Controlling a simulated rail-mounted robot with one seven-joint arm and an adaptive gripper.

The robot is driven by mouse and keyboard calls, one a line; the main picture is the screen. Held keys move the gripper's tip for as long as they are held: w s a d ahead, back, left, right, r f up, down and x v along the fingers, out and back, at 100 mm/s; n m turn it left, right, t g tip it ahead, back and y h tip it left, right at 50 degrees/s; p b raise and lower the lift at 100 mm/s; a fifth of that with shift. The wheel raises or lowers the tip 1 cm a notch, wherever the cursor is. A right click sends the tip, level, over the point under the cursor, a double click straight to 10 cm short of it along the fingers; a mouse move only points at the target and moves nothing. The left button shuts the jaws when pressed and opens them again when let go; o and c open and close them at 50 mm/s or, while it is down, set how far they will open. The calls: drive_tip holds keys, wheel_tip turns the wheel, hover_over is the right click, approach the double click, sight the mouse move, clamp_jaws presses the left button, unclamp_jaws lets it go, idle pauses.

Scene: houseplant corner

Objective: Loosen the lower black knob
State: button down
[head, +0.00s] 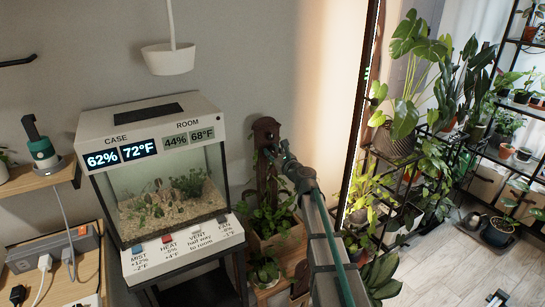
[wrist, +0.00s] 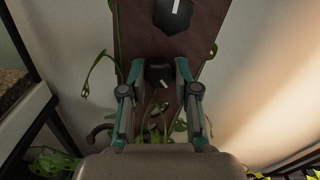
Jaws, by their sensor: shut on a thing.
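A dark brown upright board (head: 266,128) stands against the wall with plants at its foot; it fills the top middle of the wrist view (wrist: 206,28). An upper black knob with a white mark (wrist: 172,15) sits on the board. The lower black knob (wrist: 159,73) sits below it, with a small pale mark. My gripper (wrist: 160,70) is shut on the lower knob, one green-and-grey finger on each side. In the head view, my gripper (head: 273,155) reaches the board's front, and my arm hides part of it.
A glass terrarium (head: 165,195) with humidity and temperature displays stands left of the board. Green stems hang around the board (wrist: 101,62). A wooden planter (head: 270,242) is below. A plant rack (head: 400,150) is at right. A white lamp (head: 168,58) hangs above.

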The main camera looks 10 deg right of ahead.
drive_tip(key=n+b, duration=0.6)
drive_tip(key=b, duration=0.1)
drive_tip(key=shift+f, duration=0.3)
drive_tip(key=n+b, duration=0.7)
drive_tip(key=b, duration=0.1)
drive_tip(key=shift+n, duration=0.3)
drive_tip(key=n+b, duration=0.7)
drive_tip(key=b, duration=0.1)
drive_tip(key=shift+r, duration=0.15)
drive_tip(key=n+b, duration=0.4)
drive_tip(key=shift+n, duration=0.3)
drive_tip(key=shift+r+n+b, duration=0.2)
drive_tip(key=shift+n+b, duration=0.7)
drive_tip(key=shift+n, duration=0.2)
